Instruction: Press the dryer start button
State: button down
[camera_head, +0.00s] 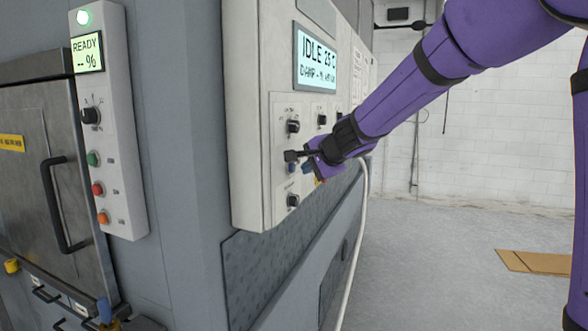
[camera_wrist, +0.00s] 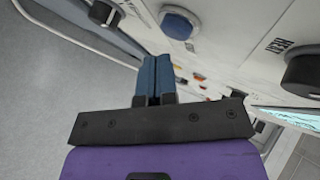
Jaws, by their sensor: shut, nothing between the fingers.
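The dryer control panel (camera_head: 279,192) is a pale box with a display (camera_head: 316,60) reading "IDLE 25" and a "DAMP" line. A round blue button (camera_wrist: 180,23) shows near the top of the wrist view. I cannot read a label that names the start button. My gripper (camera_head: 306,168) is at the panel's lower part, its blue fingers (camera_wrist: 155,72) shut and empty. In the wrist view the fingertips are below and left of the blue button, not over its face. Whether they touch the panel cannot be told. The gripper hides some lower controls in the head view.
Black knobs (camera_head: 293,126) sit on the panel, and one (camera_wrist: 305,70) is beside a "HEAT" label. A second panel (camera_head: 104,130) with a "READY" display and green, red and orange buttons stands left. A pale hose (camera_head: 362,215) hangs behind my gripper. Floor at right is mostly open.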

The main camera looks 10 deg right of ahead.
jog(key=shift+w+a, duration=0.1)
dwell(0.6)
jog(key=shift+w+a, duration=0.2)
jog(key=shift+a, duration=0.05)
jog(key=shift+w+a, duration=0.25)
jog(key=shift+a, duration=0.15)
dwell(0.9)
jog(key=shift+d, duration=0.1)
dwell(0.3)
jog(key=shift+s+d, duration=0.55)
jog(key=shift+d, duration=0.05)
jog(key=shift+d, duration=0.1)
jog(key=s+d, duration=0.1)
jog(key=d, duration=0.1)
jog(key=s+d, duration=0.2)
dwell(0.5)
jog(key=shift+a, duration=0.1)
dwell(0.3)
